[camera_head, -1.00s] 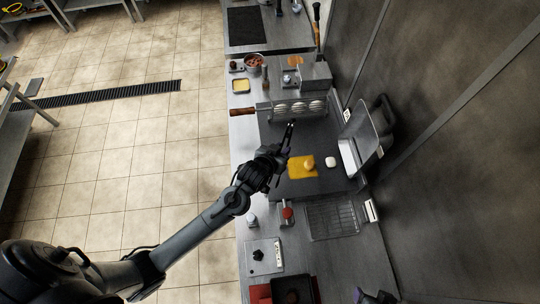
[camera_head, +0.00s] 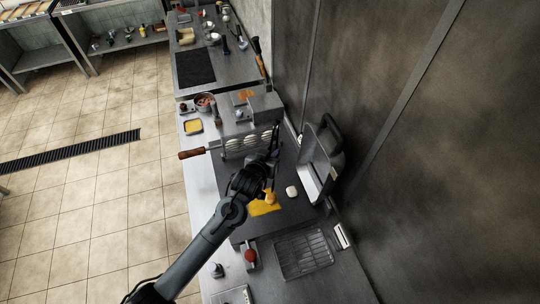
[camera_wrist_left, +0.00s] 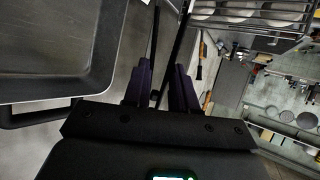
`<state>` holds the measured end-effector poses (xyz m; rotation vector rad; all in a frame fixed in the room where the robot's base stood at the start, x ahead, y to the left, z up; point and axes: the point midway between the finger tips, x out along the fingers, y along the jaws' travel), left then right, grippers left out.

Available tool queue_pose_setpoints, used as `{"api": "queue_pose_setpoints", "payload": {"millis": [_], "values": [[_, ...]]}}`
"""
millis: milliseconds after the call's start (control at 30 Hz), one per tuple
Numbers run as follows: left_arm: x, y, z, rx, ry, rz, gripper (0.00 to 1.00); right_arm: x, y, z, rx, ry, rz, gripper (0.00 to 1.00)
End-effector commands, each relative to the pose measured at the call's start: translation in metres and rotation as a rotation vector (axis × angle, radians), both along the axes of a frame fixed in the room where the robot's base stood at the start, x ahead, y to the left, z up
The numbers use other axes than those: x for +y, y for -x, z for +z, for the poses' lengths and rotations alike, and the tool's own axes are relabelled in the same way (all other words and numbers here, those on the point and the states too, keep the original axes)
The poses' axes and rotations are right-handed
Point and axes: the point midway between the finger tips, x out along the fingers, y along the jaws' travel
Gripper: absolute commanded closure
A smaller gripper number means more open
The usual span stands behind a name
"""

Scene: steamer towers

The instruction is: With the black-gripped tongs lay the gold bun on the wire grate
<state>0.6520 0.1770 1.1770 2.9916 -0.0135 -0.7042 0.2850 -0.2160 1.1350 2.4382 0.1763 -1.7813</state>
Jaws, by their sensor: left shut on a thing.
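The gold bun (camera_head: 269,198) sits on a yellow mat (camera_head: 258,210) on the dark counter top. The wire grate (camera_head: 303,252) lies nearer, to the right of a small red item. My left gripper (camera_head: 265,170) is just beyond and left of the bun, and the arm partly hides the mat. In the left wrist view its dark fingers (camera_wrist_left: 162,88) are shut on the tongs (camera_wrist_left: 178,42), whose two dark arms reach away from the gripper, apart from each other with nothing seen between them. Their tips are not clear. My right gripper is not in view.
A white bun (camera_head: 292,191) lies right of the gold bun. A red item (camera_head: 250,256) sits beside the grate.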

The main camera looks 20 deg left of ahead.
Motion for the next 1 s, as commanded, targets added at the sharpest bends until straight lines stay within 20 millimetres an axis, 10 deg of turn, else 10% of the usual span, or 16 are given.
{"api": "queue_pose_setpoints", "payload": {"millis": [300,767,800,1000], "values": [[0.000,0.000,0.003,-0.001,0.001,0.000,1.00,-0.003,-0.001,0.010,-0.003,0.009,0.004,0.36],[0.000,0.000,-0.044,0.001,0.000,0.000,1.00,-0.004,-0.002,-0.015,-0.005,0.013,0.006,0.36],[0.000,0.000,-0.042,-0.001,0.000,0.000,0.76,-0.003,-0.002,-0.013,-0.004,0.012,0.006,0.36],[0.000,0.000,-0.040,-0.001,0.000,0.000,0.76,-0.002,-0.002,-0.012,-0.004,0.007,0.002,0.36]]}}
